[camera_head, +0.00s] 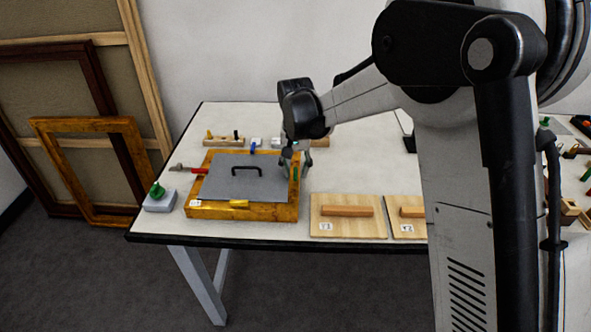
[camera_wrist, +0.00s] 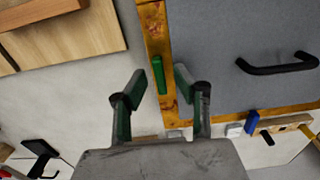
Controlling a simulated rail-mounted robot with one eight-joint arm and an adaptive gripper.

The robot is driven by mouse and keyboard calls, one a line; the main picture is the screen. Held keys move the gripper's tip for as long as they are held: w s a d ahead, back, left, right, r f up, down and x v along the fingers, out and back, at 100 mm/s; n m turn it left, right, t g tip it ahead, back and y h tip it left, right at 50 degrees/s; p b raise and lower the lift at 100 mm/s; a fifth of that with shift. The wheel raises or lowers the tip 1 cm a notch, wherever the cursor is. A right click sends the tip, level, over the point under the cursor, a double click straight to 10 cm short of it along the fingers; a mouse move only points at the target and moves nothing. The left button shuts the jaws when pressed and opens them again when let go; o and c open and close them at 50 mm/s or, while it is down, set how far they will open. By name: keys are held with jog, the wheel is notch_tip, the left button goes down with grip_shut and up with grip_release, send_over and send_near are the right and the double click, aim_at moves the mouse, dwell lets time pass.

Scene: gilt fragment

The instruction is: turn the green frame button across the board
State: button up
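The gilt frame (camera_head: 270,212) lies flat on the table around a grey board (camera_head: 230,185) with a black handle (camera_head: 247,169). The green frame button (camera_head: 295,173) sits on the frame's right rail; in the wrist view the green button (camera_wrist: 159,75) lies lengthwise along the rail, not over the grey board (camera_wrist: 225,50). My gripper (camera_head: 298,160) is over that rail. In the wrist view my gripper (camera_wrist: 160,86) is open, one finger on each side of the green button's near end, with gaps on both sides. Contact cannot be seen.
A yellow button (camera_head: 239,204) is on the front rail, a red one (camera_head: 199,171) on the left, a blue one (camera_head: 252,148) at the back. Wooden boards (camera_head: 347,228) with blocks lie right of the frame. A green-knobbed grey block (camera_head: 159,200) stands at the left table edge.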

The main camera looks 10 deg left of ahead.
jog(key=shift+c, duration=0.3)
grip_shut()
jog(key=shift+f+n, duration=0.1)
jog(key=shift+n, duration=0.2)
jog(key=n+b, duration=0.2)
jog(key=shift+n, duration=0.4)
jog(key=n+b, duration=0.1)
jog(key=n, duration=0.2)
jog(key=shift+n+b, duration=0.3)
jog(key=shift+b, duration=0.05)
jog(key=n+b, duration=0.1)
jog(key=n, duration=0.4)
jog(key=shift+b, duration=0.4)
jog(key=n+b, duration=0.1)
jog(key=n, duration=0.5)
